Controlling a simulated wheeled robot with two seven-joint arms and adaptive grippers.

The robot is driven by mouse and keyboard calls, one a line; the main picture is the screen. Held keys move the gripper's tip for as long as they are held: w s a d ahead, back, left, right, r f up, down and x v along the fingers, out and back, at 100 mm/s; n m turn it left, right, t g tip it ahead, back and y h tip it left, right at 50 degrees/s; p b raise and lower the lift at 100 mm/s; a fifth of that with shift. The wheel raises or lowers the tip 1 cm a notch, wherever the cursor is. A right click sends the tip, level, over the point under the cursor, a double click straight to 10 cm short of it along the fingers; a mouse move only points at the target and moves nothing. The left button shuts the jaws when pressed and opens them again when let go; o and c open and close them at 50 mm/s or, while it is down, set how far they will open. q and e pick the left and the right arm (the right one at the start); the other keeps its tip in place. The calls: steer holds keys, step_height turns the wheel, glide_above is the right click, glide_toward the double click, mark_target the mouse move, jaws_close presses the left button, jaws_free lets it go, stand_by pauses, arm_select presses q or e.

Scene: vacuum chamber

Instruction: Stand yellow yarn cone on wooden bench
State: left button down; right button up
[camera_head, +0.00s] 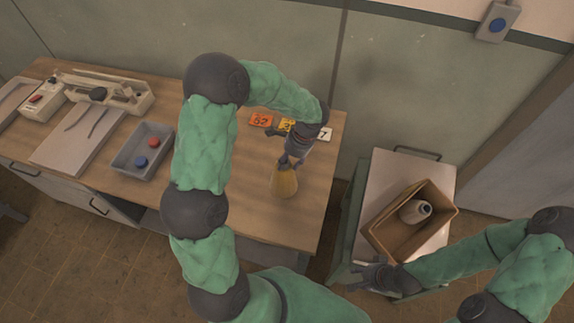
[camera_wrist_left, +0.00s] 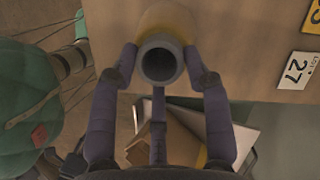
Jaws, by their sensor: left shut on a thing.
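The yellow yarn cone (camera_head: 284,183) stands upright, or close to it, at the right part of the wooden bench (camera_head: 255,215). My left gripper (camera_head: 290,162) is above the cone and shut on its narrow top. In the left wrist view the fingers close around the cone's dark hollow tip, and the yellow cone (camera_wrist_left: 168,22) shows beyond them over the bench (camera_wrist_left: 245,50). Whether its base fully touches the bench I cannot tell. My right gripper (camera_head: 372,278) is beside the front left of the cart, apart from the cone; its fingers are too small to read.
Number cards (camera_head: 261,120) lie behind the cone. A grey tray (camera_head: 143,150) with red and blue round pieces is on the bench to the left. A cart on the right carries an open box (camera_head: 440,217) with a pale cone (camera_head: 414,211) inside. Bench around the yellow cone is clear.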

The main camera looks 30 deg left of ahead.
arm_select(q)
steer(key=shift+w+a+f, duration=0.1)
steer(key=shift+a+f, duration=0.1)
steer(key=shift+f, duration=0.05)
steer(key=shift+w+a+f, duration=0.1)
steer(key=shift+f, duration=1.55)
steer(key=c, duration=0.6)
jaws_free()
steer(key=shift+f, duration=0.1)
steer(key=v, duration=1.2)
